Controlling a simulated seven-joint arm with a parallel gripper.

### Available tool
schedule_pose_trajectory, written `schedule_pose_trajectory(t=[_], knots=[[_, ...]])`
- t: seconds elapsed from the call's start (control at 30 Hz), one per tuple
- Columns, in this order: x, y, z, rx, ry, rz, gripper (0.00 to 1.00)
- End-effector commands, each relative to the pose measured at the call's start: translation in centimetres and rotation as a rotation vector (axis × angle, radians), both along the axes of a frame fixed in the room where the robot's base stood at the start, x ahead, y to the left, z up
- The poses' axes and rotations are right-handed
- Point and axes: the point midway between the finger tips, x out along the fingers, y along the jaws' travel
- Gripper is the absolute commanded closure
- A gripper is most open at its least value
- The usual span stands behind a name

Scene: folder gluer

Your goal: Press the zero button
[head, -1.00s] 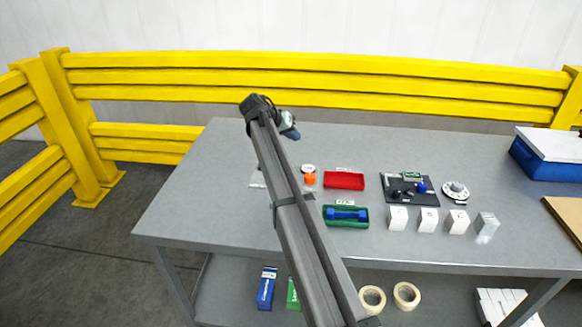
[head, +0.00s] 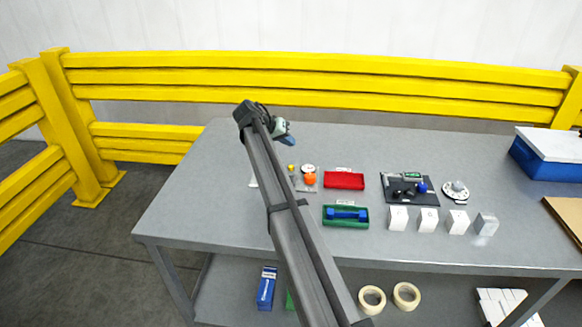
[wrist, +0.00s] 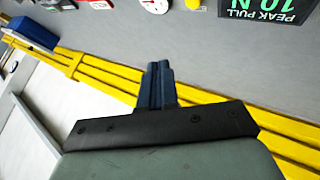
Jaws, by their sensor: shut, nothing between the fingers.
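My gripper (head: 289,140) is over the back left of the grey table in the head view. In the wrist view its dark blue fingers (wrist: 159,68) are together and empty, touching none of the table items. A small round yellow piece (head: 291,168) stands beside my arm in the head view. A yellow round piece also shows at the top edge of the wrist view (wrist: 193,4), cut off. A dark display (wrist: 267,10) reading "PEAK PULL 10 N" appears upside down at the top right. No button label for zero is readable, so I cannot tell which piece it is.
An orange knob (head: 310,180) and a white dial (head: 308,168) are right of my arm. Beyond them are a red tray (head: 344,181), a green tray (head: 331,222), a black panel (head: 426,198) and several white blocks. A yellow barrier (head: 320,80) runs behind the table.

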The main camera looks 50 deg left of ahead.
Motion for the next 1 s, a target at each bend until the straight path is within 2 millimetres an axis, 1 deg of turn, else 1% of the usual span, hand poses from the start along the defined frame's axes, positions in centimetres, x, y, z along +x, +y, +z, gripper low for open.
schedule_pose_trajectory(t=[0.2,0.5,0.7,1.0], knots=[[0.0,-0.1,-2.6,-0.001,0.000,-0.001,1.00],[0.0,0.0,-5.9,-0.001,0.000,-0.001,1.00],[0.0,0.0,-6.7,0.001,0.000,-0.001,1.00],[0.0,0.0,-6.7,0.001,0.000,-0.001,1.00]])
